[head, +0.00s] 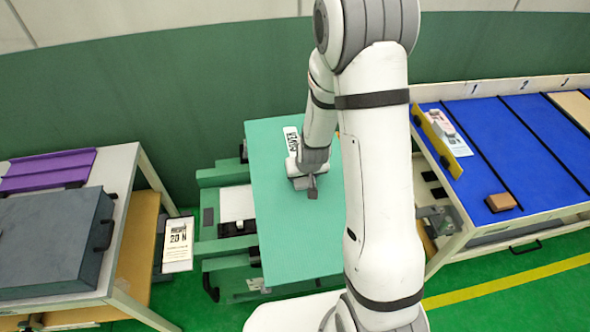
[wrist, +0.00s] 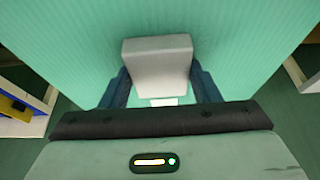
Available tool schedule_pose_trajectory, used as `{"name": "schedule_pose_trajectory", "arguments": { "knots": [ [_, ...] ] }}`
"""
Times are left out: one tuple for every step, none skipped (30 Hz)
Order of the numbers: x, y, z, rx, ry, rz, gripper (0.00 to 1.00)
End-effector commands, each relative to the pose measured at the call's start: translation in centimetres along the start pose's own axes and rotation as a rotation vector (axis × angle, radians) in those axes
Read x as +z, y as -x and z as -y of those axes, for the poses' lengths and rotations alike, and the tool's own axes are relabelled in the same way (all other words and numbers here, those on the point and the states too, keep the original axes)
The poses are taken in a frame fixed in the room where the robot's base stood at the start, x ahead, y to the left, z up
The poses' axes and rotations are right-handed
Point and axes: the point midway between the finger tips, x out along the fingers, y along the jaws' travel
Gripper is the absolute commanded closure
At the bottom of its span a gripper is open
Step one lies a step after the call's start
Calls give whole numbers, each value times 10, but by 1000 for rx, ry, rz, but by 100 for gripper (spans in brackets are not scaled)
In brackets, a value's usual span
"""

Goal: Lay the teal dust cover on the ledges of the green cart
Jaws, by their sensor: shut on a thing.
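The teal dust cover (head: 285,235) is a flat rectangular panel over the right part of the green cart (head: 215,178). The cart's left side stays uncovered. My gripper (head: 311,188) is above the cover's upper middle. In the wrist view my gripper (wrist: 160,88) is shut on a pale grey block-shaped grip (wrist: 157,60), with the teal cover (wrist: 75,45) filling the view behind it. The cover hides the cart's right side and any ledges beneath it. I cannot tell whether the cover touches the cart or hangs above it.
A left bench (head: 125,170) carries a dark grey case (head: 50,240) and a purple panel (head: 45,170). A sign marked 20 N (head: 178,245) stands between bench and cart. On the right, a blue-topped table (head: 490,130) holds a brown block (head: 501,202). Green floor shows in front.

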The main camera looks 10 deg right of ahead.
Motion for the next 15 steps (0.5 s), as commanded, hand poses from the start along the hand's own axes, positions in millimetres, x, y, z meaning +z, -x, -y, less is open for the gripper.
{"name": "schedule_pose_trajectory", "arguments": {
  "knots": [
    [-1,0,-3,3,-8,-1,77],
    [-1,0,-4,5,-11,-1,77],
    [-1,0,-6,6,-15,-1,77],
    [-1,0,-6,7,-17,-1,77],
    [-1,0,-6,7,-18,-1,77],
    [-1,0,-7,7,-18,-1,77],
    [-1,0,-7,7,-19,-1,77],
    [-1,0,-7,7,-19,-1,77],
    [-1,0,-7,7,-19,-1,77],
    [-1,0,-7,7,-19,-2,77],
    [-1,0,-7,7,-19,-2,77],
    [0,-2,-7,7,-19,-2,77],
    [0,-5,-7,7,-19,-2,77],
    [-1,-8,-7,7,-19,-2,77],
    [-1,-13,-6,6,-18,-4,77]
  ]
}}
